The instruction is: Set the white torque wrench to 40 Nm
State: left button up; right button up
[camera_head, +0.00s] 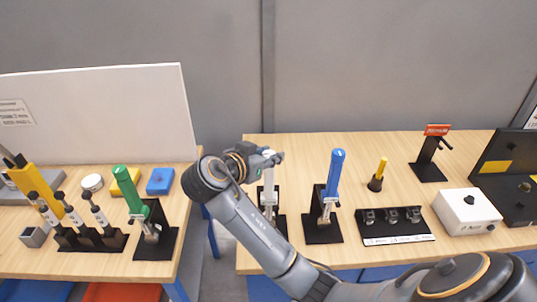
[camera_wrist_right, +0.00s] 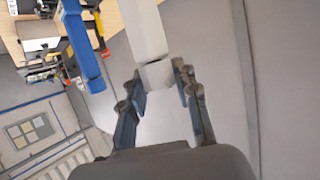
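The white torque wrench (camera_head: 268,190) stands upright in a black stand near the left end of the right bench. My right gripper (camera_head: 272,156) is at the top of its handle. In the right wrist view the white handle (camera_wrist_right: 146,30) points down between the two fingers (camera_wrist_right: 160,78). The fingertips lie on either side of the handle's end, close to it. I cannot tell whether they press on it. The wrench's scale cannot be read. My left gripper is not in view.
A blue-handled wrench (camera_head: 334,175) stands just right of the white one and shows in the wrist view (camera_wrist_right: 82,45). A green-handled wrench (camera_head: 128,185) stands on the left bench. A black tray (camera_head: 395,238) with several sockets, a yellow-handled tool (camera_head: 380,172) and a white box (camera_head: 468,210) are farther right.

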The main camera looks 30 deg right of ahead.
jog(key=o, duration=0.3)
jog(key=shift+d, duration=0.1)
jog(key=shift+o, duration=0.2)
jog(key=v, duration=1.2)
jog(key=shift+d, duration=0.1)
